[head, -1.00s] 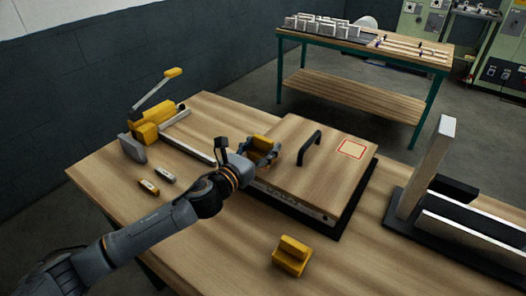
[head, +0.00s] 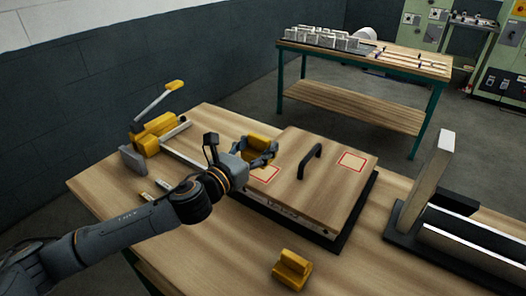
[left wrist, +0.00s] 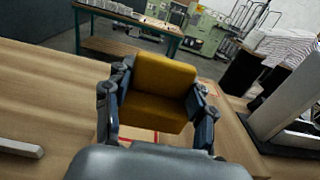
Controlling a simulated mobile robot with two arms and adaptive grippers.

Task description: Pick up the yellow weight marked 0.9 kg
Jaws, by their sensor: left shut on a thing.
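My left gripper (head: 262,155) is shut on a yellow weight (head: 256,141), gripped between its two fingers. In the left wrist view the yellow weight (left wrist: 160,92) fills the space between the fingers of the gripper (left wrist: 160,108). It is held above the left red-outlined square (head: 265,173) on the wooden lid. A second yellow weight (head: 292,268) stands on the table in front of the lid, apart from the gripper. No mass marking is readable on either weight. My right gripper is not in view.
The wooden lid (head: 315,200) has a black handle (head: 309,162) and a second red-outlined square (head: 352,162). A yellow lever device (head: 150,134) stands at the back left. A dark frame with an upright post (head: 428,185) is at the right. The front table between is mostly clear.

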